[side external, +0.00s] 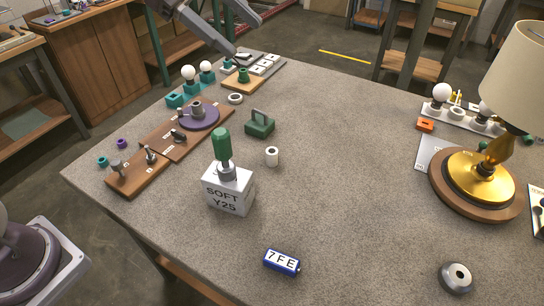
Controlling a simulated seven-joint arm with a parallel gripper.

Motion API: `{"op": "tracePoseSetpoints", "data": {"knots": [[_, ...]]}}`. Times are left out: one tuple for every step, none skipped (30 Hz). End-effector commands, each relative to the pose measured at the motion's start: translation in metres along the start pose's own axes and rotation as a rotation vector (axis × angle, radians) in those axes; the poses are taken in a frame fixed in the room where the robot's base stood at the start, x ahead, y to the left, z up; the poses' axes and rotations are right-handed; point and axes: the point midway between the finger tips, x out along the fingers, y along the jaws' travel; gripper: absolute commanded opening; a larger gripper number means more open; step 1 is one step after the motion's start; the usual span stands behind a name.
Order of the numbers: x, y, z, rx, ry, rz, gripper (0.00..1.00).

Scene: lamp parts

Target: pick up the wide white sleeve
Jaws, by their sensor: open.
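A white upright sleeve (272,157) with a dark hole in its top stands alone on the grey table, near the middle left. A lower, wider white ring (235,99) lies farther back, by the purple disc. Another white ring (457,114) sits on the white rack at the right. I cannot tell for sure which of these is the wide white sleeve. My gripper (249,36) shows at the top edge, open, with its fingers apart and nothing visible between them. It is well away from the upright sleeve.
A green block (260,125) is close behind the upright sleeve. A white box (229,190) with a green-handled piece stands left of it. Wooden trays (139,176) line the left side. A gold lamp (474,180) stands right. The table's centre is clear.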

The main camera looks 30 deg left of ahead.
Motion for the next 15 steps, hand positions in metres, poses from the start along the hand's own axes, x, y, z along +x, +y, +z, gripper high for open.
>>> {"op": "tracePoseSetpoints", "data": {"knots": [[0.004,0.015,-0.012,-0.092,-0.049,0.02,0.55],[0.005,0.025,-0.018,-0.149,-0.081,0.035,0.55],[0.007,0.037,-0.026,-0.225,-0.124,0.053,0.55],[0.009,0.046,-0.033,-0.282,-0.156,0.066,0.55],[0.009,0.055,-0.04,-0.337,-0.188,0.08,0.55],[0.01,0.067,-0.051,-0.412,-0.232,0.099,0.55],[0.01,0.075,-0.059,-0.469,-0.265,0.111,0.55],[0.013,0.081,-0.069,-0.518,-0.294,0.121,0.55],[0.034,0.065,-0.086,-0.514,-0.286,0.11,0.55],[0.048,0.057,-0.101,-0.514,-0.285,0.109,0.55],[0.061,0.05,-0.115,-0.513,-0.284,0.11,0.55],[0.079,0.04,-0.135,-0.512,-0.283,0.109,0.55],[0.093,0.031,-0.149,-0.511,-0.282,0.108,0.55],[0.106,0.025,-0.164,-0.509,-0.282,0.11,0.55],[0.123,0.016,-0.182,-0.507,-0.282,0.11,0.55]]}}
